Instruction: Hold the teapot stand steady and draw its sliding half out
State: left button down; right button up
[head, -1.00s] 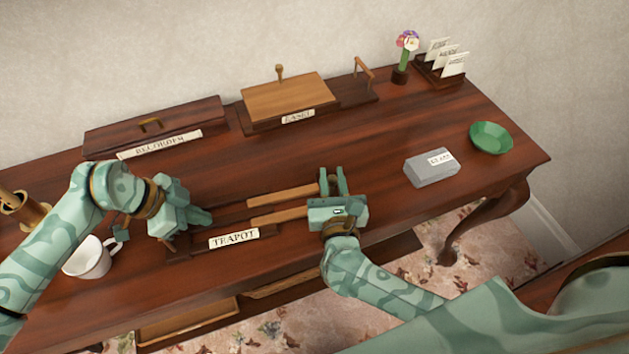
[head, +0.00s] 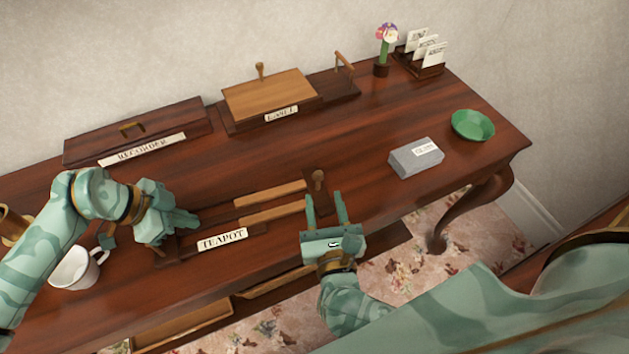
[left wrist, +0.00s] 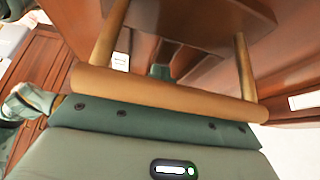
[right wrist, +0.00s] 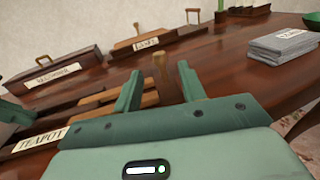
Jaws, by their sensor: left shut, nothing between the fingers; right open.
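The teapot stand's fixed half has a TEAPOT label (head: 222,239) at its front. Two pale wooden rails (head: 270,203) run right from it to the sliding half (head: 316,203), a dark end piece with an upright wooden knob (head: 318,178). A clear gap separates the halves. My right gripper (head: 325,194) is open just in front of the knob; the knob (right wrist: 160,72) shows between its fingers in the right wrist view, apparently beyond them. My left gripper (head: 190,222) is shut at the fixed half's left end. A wooden handle bar (left wrist: 165,95) crosses before its palm in the left wrist view.
A white cup (head: 76,270) stands near my left forearm. A recorder box (head: 140,130) and an easel stand (head: 268,98) are behind. The desk between the knob and grey box is clear.

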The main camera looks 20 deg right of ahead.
pick_arm(q)
jog(key=shift+s+a+f, duration=0.15)
jog(key=shift+a+f, duration=0.05)
jog(key=shift+f, duration=0.2)
pick_arm(e)
jog(key=v, duration=0.4)
jog(key=shift+s, duration=0.35)
pick_arm(q)
jog(key=shift+r, duration=0.15)
pick_arm(e)
jog(key=shift+r, duration=0.1)
pick_arm(q)
notch_tip(320, 180, up, 6)
jog(key=p, duration=0.5)
jog(key=shift+d+r+p, duration=0.1)
jog(key=shift+r+p, duration=0.15)
jog(key=shift+p, duration=0.1)
jog(key=shift+f, duration=0.1)
pick_arm(e)
notch_tip(320, 180, up, 6)
jog(key=shift+r, duration=0.25)
pick_arm(q)
jog(key=shift+w, duration=0.2)
pick_arm(e)
jog(key=shift+w, duration=0.1)
